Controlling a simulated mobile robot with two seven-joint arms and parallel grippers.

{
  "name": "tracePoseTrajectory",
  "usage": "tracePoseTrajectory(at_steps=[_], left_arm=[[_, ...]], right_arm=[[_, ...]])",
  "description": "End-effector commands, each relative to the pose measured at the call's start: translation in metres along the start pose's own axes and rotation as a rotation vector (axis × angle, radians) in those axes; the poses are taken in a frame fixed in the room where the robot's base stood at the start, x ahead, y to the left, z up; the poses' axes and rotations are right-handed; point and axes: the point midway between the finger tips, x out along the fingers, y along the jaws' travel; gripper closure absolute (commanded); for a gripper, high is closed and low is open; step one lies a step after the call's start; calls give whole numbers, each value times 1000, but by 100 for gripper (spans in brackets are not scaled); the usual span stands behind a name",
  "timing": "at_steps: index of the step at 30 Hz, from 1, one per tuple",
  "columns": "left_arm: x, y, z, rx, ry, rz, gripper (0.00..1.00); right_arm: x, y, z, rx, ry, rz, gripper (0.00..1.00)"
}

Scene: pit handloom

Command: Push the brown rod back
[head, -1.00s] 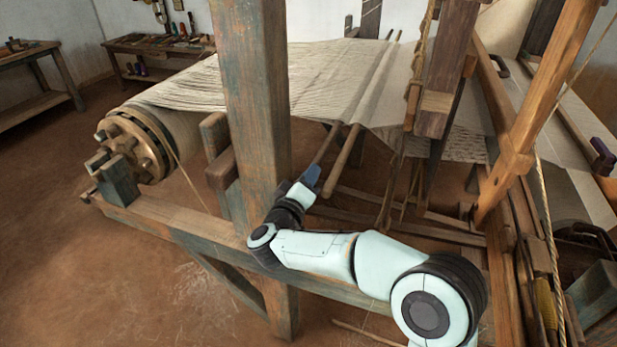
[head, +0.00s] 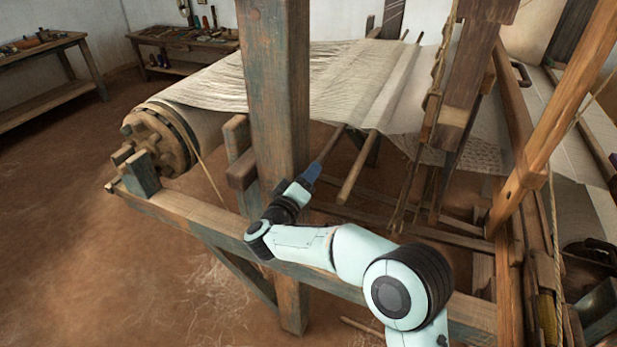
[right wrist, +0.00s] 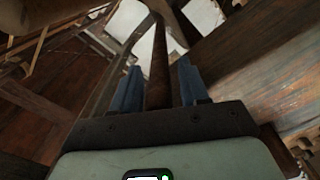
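The brown rod (head: 331,145) is a dark, thin rod running from under the woven cloth toward my right gripper. My right gripper (head: 311,173) is at its near end, beside the thick post. In the right wrist view the brown rod (right wrist: 158,65) stands between the two blue fingers of the right gripper (right wrist: 160,85). A gap shows on each side of the rod, so the fingers look open around it. The rod's near tip is hidden by the gripper. My left gripper is not in view.
A thick wooden post (head: 277,90) stands close on the left of my right gripper. A lighter rod (head: 357,170) lies to the right. The cloth (head: 345,85) stretches above, and the loom's lower beam (head: 215,228) runs below my arm.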

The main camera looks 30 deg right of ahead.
Motion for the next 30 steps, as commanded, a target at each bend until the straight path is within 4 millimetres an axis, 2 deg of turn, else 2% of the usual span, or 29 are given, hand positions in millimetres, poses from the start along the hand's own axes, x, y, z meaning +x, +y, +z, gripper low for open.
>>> tracePoseTrajectory(at_steps=[11, 20, 23, 30], left_arm=[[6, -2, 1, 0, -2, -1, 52], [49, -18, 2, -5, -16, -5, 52], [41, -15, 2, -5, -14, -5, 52], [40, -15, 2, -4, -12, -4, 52]], right_arm=[[-1, -1, 6, -2, 0, -7, 52], [0, 22, 46, -1, -3, -2, 52], [-24, 23, 38, -3, 3, -10, 52], [-72, 24, 38, -2, 3, -7, 52]])
